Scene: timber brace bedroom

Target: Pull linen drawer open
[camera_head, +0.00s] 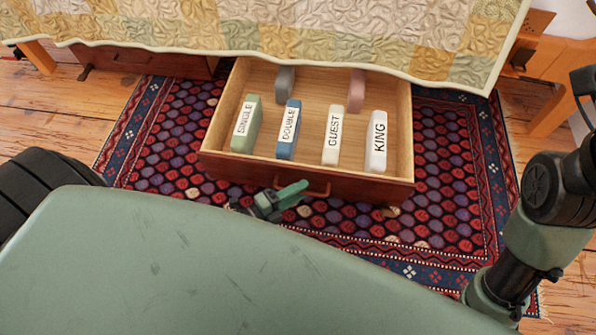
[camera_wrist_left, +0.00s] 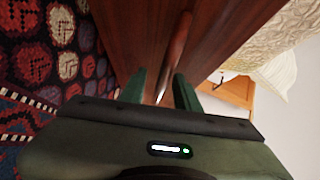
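The linen drawer (camera_head: 215,130) stands pulled out from under the bed, its wooden inside open to view. Its dark red-brown front also fills the upper middle of the left wrist view (camera_wrist_left: 130,30). The front has a bar handle (camera_head: 318,191). My left gripper (camera_head: 290,193) is at this handle, just in front of the drawer. In the left wrist view its two green fingers (camera_wrist_left: 160,78) stand apart, one on each side of the handle bar (camera_wrist_left: 178,45), with gaps showing. My right arm is at the right edge of the head view; its gripper is not seen.
The drawer holds upright labelled blocks: SINGLE (camera_head: 246,125), DOUBLE (camera_head: 288,130), GUEST (camera_head: 333,135) and KING (camera_head: 376,141). A grey piece and a pink piece (camera_head: 356,90) stand behind. A quilt (camera_head: 300,30) overhangs the back. A patterned rug (camera_head: 450,150) lies beneath.

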